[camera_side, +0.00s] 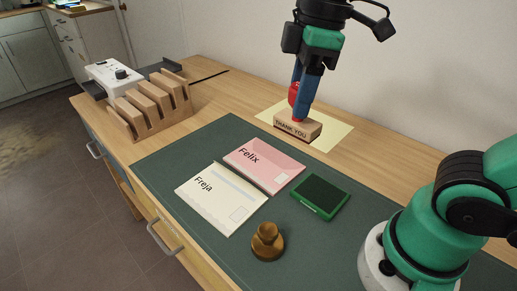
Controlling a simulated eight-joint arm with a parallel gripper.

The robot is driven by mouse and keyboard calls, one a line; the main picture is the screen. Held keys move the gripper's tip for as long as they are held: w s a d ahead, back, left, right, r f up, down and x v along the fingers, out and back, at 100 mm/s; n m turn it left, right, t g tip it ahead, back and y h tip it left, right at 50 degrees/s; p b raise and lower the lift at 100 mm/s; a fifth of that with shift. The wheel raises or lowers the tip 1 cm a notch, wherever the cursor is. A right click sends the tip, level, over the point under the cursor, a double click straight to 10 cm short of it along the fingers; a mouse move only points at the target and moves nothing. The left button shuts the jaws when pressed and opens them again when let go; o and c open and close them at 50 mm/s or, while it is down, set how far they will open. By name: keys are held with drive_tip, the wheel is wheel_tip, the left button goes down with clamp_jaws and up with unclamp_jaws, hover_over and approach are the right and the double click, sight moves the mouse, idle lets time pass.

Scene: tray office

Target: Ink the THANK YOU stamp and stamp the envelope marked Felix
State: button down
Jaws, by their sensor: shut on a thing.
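The THANK YOU stamp (298,127) is a wooden block with a red handle. It is at the back of the desk, over a pale yellow sheet (338,135); I cannot tell whether it touches the sheet. My gripper (300,100) points down and is shut on the red handle, which the fingers partly hide. The pink envelope marked Felix (262,163) lies on the dark green mat (200,150), in front and left of the stamp. The ink pad (319,197), dark in a green case, lies open on the mat to the right of the envelope.
A cream envelope marked Freja (215,200) lies beside the Felix envelope. A round brown wooden object (267,243) stands on the mat near the front. A wooden slotted rack (153,108) and a white device (112,75) stand at the left. The mat's left back is clear.

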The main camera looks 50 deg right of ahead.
drive_tip(key=c, duration=1.2)
unclamp_jaws()
clamp_jaws()
drive_tip(key=shift+c, duration=0.5)
unclamp_jaws()
drive_tip(key=shift+c, duration=0.8)
drive_tip(key=shift+d+f, duration=0.2)
drive_tip(key=shift+f, duration=0.05)
drive_tip(key=shift+s+d+f+m+t+h, duration=0.1)
drive_tip(key=shift+s+d+f+m+h, duration=0.2)
drive_tip(key=shift+d+f+m, duration=1.85)
drive_tip(key=shift+s+d+f+m+t+h, duration=0.1)
drive_tip(key=shift+s+d+f+m, duration=0.6)
drive_tip(key=shift+f, duration=2.8)
drive_tip(key=shift+s+d+f+m+t+h, duration=0.15)
drive_tip(key=shift+d+f+m, duration=1.25)
drive_tip(key=shift+f, duration=1.4)
